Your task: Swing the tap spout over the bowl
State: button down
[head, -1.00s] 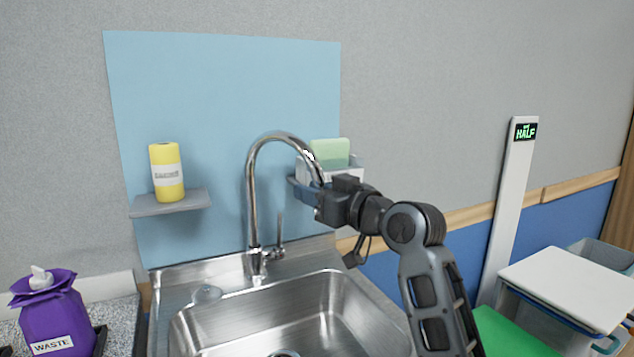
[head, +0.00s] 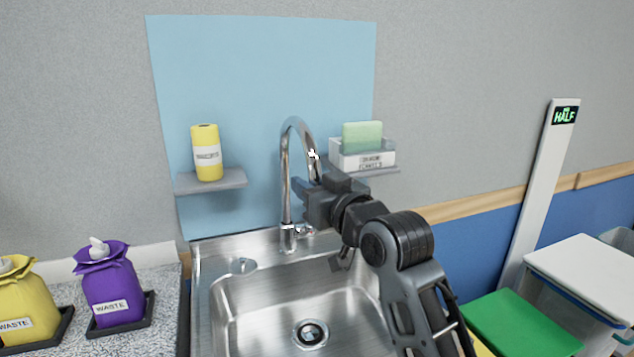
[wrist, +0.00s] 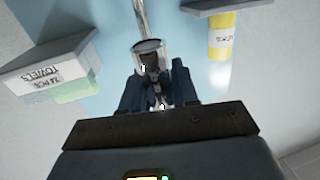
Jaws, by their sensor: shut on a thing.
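The chrome tap (head: 286,185) stands at the back of the steel sink, and its curved spout (head: 305,137) arches forward and slightly right. My gripper (head: 312,190) is shut on the spout near its lower end, and the fingers hide that end in the head view. In the wrist view the spout's wide end (wrist: 149,50) sits between the two fingers (wrist: 158,88). The sink bowl (head: 270,300) lies below and in front, with a round drain (head: 310,333) in its floor. The gripper appears above the back part of the bowl.
A white box (head: 360,155) holding a green block (head: 362,135) is close on the right. Purple (head: 108,285) and yellow (head: 25,310) waste bags stand on the left counter.

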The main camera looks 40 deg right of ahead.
jog(key=shift+a, duration=0.1)
jog(key=c, duration=1)
grip_release()
jog(key=shift+o, duration=0.2)
jog(key=s+b, duration=0.1)
jog(key=s, duration=0.6)
jog(key=shift+s+a, duration=0.35)
jog(key=shift+a, duration=0.05)
jog(key=shift+f, duration=0.1)
